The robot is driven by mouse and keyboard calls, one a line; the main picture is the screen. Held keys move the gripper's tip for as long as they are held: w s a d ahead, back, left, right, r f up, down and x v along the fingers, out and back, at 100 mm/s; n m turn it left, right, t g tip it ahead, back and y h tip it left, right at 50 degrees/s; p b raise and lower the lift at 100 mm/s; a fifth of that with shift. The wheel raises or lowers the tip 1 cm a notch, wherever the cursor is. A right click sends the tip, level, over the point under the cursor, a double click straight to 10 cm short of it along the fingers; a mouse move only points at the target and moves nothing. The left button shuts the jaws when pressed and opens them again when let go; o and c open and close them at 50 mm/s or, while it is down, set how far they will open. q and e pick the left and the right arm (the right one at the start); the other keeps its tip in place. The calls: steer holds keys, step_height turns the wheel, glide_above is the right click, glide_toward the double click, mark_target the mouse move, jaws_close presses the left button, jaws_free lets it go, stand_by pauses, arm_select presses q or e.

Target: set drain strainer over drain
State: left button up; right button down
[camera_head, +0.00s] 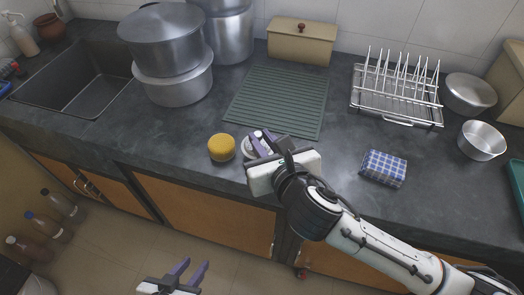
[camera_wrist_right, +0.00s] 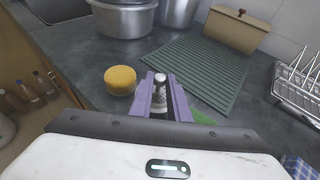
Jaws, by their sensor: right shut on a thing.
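My right gripper (camera_head: 262,142) is at the front of the counter, right of a round yellow sponge. It also shows in the wrist view (camera_wrist_right: 163,83), with its purple fingers shut on a small metallic thing with a pale rounded top, which looks like the drain strainer (camera_wrist_right: 160,92). The fingers hide much of it, and I cannot tell whether it touches the counter. The dark sink (camera_head: 75,82) is at the far left in the head view; I cannot make out its drain. My left gripper (camera_head: 192,266) is open and empty, low in front of the counter.
The yellow sponge (camera_head: 222,147) and large steel pots (camera_head: 172,90) stand between my right gripper and the sink. A green ridged mat (camera_head: 278,100) lies behind the gripper. A dish rack (camera_head: 398,92), blue checked cloth (camera_head: 384,167) and metal bowls (camera_head: 482,140) are to the right.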

steer(key=shift+f+b, duration=0.35)
steer(key=shift+f, duration=1.45)
steer(key=shift+f, duration=0.1)
steer(key=c, duration=1.7)
jaws_free()
